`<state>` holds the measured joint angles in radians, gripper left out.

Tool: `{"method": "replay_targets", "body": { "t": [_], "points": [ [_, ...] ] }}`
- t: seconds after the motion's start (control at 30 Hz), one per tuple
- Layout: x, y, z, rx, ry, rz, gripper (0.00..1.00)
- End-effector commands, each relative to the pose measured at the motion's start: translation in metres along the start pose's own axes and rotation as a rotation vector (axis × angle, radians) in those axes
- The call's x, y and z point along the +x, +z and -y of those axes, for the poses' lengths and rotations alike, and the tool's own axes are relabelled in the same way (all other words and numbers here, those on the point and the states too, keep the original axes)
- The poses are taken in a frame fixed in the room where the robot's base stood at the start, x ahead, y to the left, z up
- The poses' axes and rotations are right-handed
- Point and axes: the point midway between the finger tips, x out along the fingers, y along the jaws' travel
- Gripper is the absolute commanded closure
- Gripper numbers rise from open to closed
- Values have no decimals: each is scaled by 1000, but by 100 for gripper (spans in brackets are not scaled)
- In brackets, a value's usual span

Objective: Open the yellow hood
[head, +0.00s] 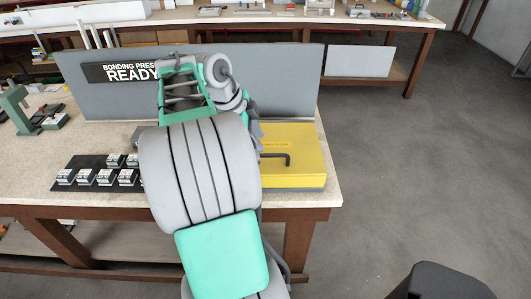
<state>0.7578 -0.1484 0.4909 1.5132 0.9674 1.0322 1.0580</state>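The yellow hood (306,150) lies at the right end of the workbench, low and flat on a grey base. It looks shut. A dark bar handle (275,157) is on its top, near its left side. My arm stretches over the bench and covers the hood's left part. My gripper's fingers are hidden behind my arm, so I cannot tell whether they are open or touch anything.
A grey panel (285,85) stands behind the hood, with a "BONDING PRESS READY" sign (108,73). A black mat (92,161) with several small blocks lies left of my arm. A green press (17,108) stands farther left. The floor on the right (400,170) is clear.

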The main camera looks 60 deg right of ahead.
Motion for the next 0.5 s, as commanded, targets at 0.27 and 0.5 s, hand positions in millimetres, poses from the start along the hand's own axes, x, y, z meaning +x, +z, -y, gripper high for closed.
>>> {"method": "replay_targets", "body": {
  "t": [0.27,0.5],
  "points": [
    [51,0,-1,-6,1,1,66],
    [65,1,0,-9,-3,3,66]
  ]
}}
